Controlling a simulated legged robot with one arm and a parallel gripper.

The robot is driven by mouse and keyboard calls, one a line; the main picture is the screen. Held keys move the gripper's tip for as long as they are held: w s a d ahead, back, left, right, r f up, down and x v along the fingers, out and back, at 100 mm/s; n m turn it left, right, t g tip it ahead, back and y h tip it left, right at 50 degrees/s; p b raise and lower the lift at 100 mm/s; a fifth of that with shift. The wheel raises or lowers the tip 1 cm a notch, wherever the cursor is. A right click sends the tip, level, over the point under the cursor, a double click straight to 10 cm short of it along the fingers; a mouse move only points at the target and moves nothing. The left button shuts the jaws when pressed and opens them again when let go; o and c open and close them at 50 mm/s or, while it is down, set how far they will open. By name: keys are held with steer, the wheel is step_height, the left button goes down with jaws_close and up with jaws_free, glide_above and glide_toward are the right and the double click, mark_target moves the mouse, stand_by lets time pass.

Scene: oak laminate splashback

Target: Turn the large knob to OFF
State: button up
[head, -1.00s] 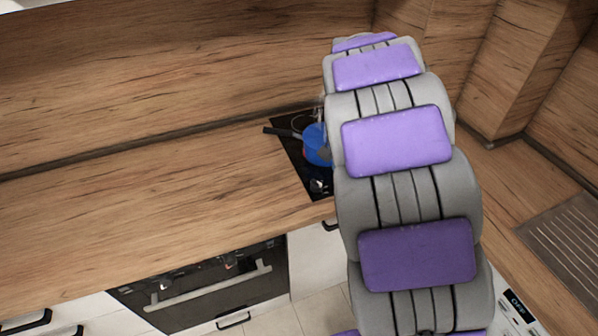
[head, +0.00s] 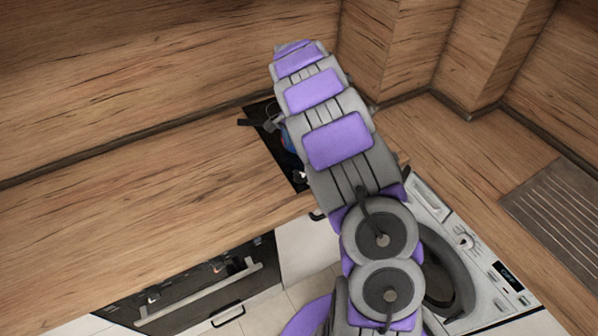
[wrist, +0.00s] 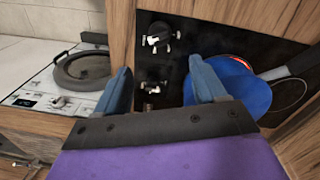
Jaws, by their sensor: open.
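The black cooktop (wrist: 195,45) has two knobs with pale handles. The upper knob (wrist: 160,38) looks larger; the lower knob (wrist: 152,85) shows between my fingers. Which one is the large knob, and their markings, I cannot read. My gripper (wrist: 162,85) is open and empty, its blue fingers apart above the cooktop's knob area; contact is not visible. In the head view, my arm hides the gripper and much of the cooktop (head: 265,112); a pale knob (head: 300,177) shows at its front edge.
A blue pot (wrist: 238,88) with a dark handle stands on the cooktop beside my right finger. A washing machine (head: 440,200) with its own dial (head: 463,238) and panel stands to the right, also in the wrist view (wrist: 30,98). The wooden counter (head: 130,215) at left is clear.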

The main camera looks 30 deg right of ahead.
mark_target(299, 172)
steer(key=f, duration=0.7)
steer(key=f+b, duration=0.1)
steer(key=f, duration=0.3)
steer(key=shift+s+a, duration=0.25)
steer(key=shift+s, duration=0.1)
steer(key=shift+d+f, duration=0.2)
steer(key=shift+f, duration=0.7)
steer(key=shift+a, duration=0.15)
steer(key=shift+c, duration=0.6)
steer(key=c, duration=0.9)
